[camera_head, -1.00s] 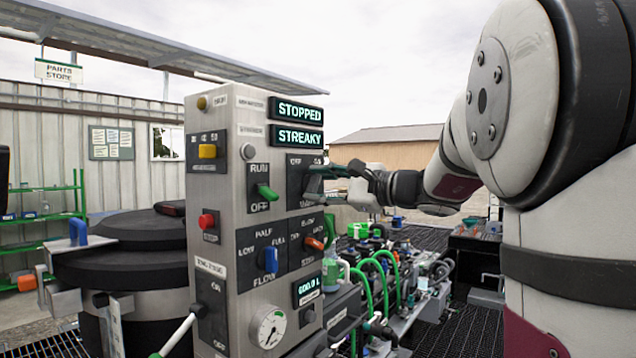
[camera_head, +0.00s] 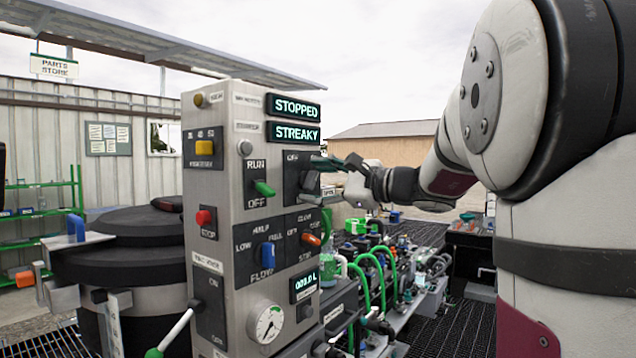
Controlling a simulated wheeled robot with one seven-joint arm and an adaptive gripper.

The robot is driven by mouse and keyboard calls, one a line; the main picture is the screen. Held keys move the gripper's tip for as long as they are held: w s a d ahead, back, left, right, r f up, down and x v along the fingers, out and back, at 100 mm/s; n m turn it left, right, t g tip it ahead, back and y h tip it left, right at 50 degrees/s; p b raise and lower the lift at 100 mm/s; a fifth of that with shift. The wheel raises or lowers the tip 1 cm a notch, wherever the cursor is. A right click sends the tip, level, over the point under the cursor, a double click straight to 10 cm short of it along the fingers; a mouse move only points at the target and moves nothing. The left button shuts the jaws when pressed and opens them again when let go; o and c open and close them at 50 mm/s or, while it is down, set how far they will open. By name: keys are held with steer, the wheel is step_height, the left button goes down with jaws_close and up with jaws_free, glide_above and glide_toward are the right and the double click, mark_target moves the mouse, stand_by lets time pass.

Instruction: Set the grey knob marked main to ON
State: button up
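A grey control panel (camera_head: 237,120) stands left of centre in the head view. On its right half is a dark plate (camera_head: 291,170) with OFF legible at its top left. A grey knob (camera_head: 308,182) on that plate is mostly hidden by my gripper, so its setting does not read clearly. My gripper (camera_head: 318,178) reaches in from the right, with its dark fingers at the plate, one above and one below the knob. I cannot tell whether they touch or grip it.
Nearby are a green RUN/OFF lever (camera_head: 264,188), a blue flow knob (camera_head: 267,254), an orange knob (camera_head: 311,239) and a red stop button (camera_head: 205,217). Displays read STOPPED (camera_head: 296,107) and STREAKY (camera_head: 295,132). Green hoses (camera_head: 378,275) lie below right.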

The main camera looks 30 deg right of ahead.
steer(key=v, duration=1.2)
stand_by(0.3)
steer(key=s+a+f+n+g, duration=0.2)
steer(key=a+f+n+g, duration=0.15)
steer(key=a, duration=0.35)
steer(key=s+a+f+n+g+y, duration=0.1)
steer(key=a+f+n+g, duration=0.1)
steer(key=a+f, duration=0.35)
steer(key=s+a+f+n+g, duration=0.2)
steer(key=a+f+n+g, duration=0.1)
steer(key=a, duration=0.5)
steer(key=s+a+f+n+g+h, duration=0.3)
steer(key=s+f+n+h, duration=0.4)
steer(key=s+f+n, duration=0.3)
steer(key=s+n, duration=0.2)
steer(key=shift+s+a+f+n, duration=0.15)
steer(key=shift+a+f+n, duration=0.05)
steer(key=shift+f+n, duration=0.15)
